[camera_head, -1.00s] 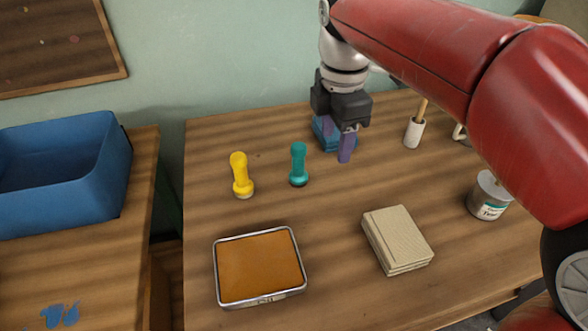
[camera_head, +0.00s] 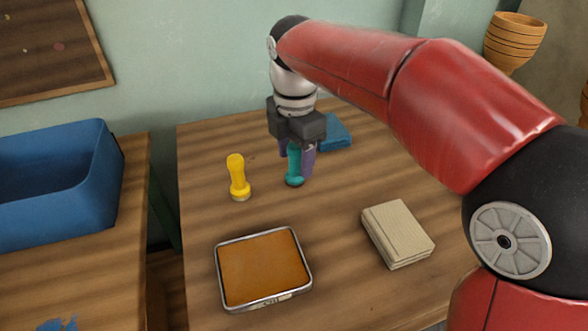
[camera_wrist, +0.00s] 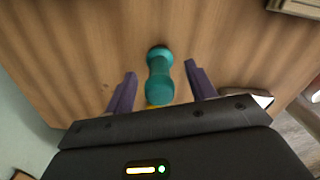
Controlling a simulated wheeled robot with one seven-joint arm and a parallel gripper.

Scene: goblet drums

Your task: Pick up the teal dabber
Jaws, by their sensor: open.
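The teal dabber (camera_head: 295,168) stands upright on the wooden table, and my gripper's dark body hides its top in the head view. In the wrist view the teal dabber (camera_wrist: 160,78) lies between the two purple fingers, with a gap on each side. My gripper (camera_head: 296,160) points down over it with its fingers open; it also shows in the wrist view (camera_wrist: 163,83). The fingers reach down to either side of the dabber's upper part. I cannot tell of any contact.
A yellow dabber (camera_head: 238,178) stands close on the left. A blue folded cloth or block (camera_head: 335,132) lies behind. A blue bin (camera_head: 60,185) is on the left table.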

